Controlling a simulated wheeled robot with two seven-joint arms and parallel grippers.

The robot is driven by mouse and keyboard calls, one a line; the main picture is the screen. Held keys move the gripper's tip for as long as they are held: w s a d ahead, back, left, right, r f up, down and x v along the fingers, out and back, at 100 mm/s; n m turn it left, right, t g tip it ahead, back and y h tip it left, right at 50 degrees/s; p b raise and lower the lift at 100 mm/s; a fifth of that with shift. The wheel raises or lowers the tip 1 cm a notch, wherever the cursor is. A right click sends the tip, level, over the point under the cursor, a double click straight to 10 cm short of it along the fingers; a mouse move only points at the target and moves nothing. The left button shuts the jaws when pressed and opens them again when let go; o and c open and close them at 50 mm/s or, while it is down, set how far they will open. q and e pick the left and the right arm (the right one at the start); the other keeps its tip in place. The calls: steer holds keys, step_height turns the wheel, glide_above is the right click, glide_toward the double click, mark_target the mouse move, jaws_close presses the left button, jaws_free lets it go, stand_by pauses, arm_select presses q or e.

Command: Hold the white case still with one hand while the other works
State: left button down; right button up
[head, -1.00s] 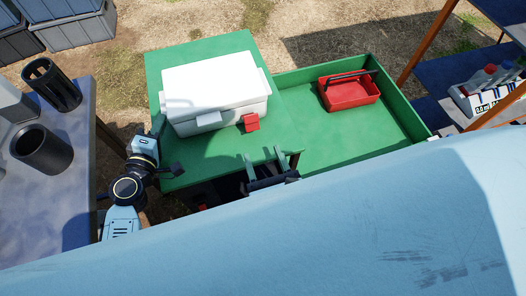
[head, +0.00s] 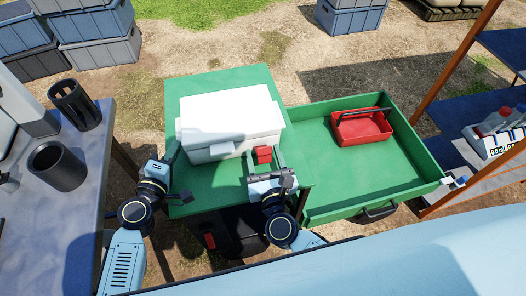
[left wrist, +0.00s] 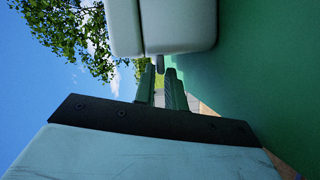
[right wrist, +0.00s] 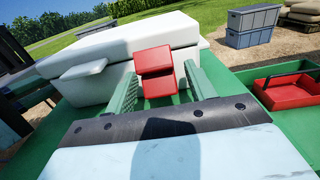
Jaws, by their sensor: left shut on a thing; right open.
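The white case (head: 225,108) sits on the green table, lid down. It also shows in the left wrist view (left wrist: 180,22) and right wrist view (right wrist: 95,85). A red latch (head: 263,154) is on its front, near the right end; it shows large in the right wrist view (right wrist: 155,72). My left gripper (head: 175,152) is at the case's front left corner. In the left wrist view its fingers (left wrist: 160,72) are shut at a small grey part by the case's edge; the exact contact is hard to see. My right gripper (right wrist: 158,85) is open, its fingers either side of the latch, without clear contact.
A green tray (head: 400,165) with a red toolbox (head: 361,127) adjoins the table at right. A grey table (head: 75,215) with black cylinders (head: 57,166) is at left. A rack with bottles (head: 495,130) stands far right. Crates (head: 95,35) are behind.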

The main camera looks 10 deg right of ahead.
steer(key=shift+w, duration=0.6)
steer(key=c, duration=1)
steer(key=shift+r+g, duration=0.15)
steer(key=shift+g, duration=0.65)
steer(key=o, duration=1)
